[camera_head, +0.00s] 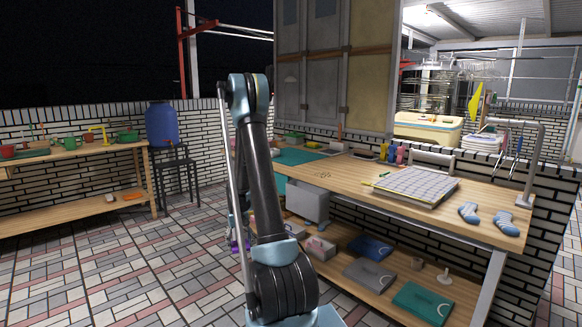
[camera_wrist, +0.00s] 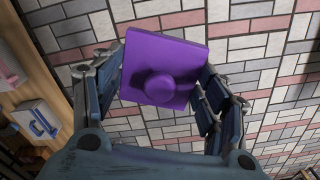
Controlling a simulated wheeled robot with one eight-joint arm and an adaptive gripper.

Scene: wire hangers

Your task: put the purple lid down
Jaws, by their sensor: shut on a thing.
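The purple lid (camera_wrist: 180,55) is a flat square plate with a round knob. In the wrist view it sits between the fingers of my gripper (camera_wrist: 155,90), which is shut on it. Behind the lid I see only the tiled floor, so it is held in the air. In the head view only a small purple part of the lid (camera_head: 236,243) shows, low beside my arm and left of the workbench. My arm hides most of the gripper there.
The workbench (camera_head: 345,183) at the right carries a grey grid pad (camera_head: 417,186) and blue socks (camera_head: 468,212). Its lower shelf (camera_head: 385,296) holds coloured folded items. A side table (camera_head: 70,152) and black stool (camera_head: 172,165) stand at the left. The tiled floor (camera_head: 130,260) between is clear.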

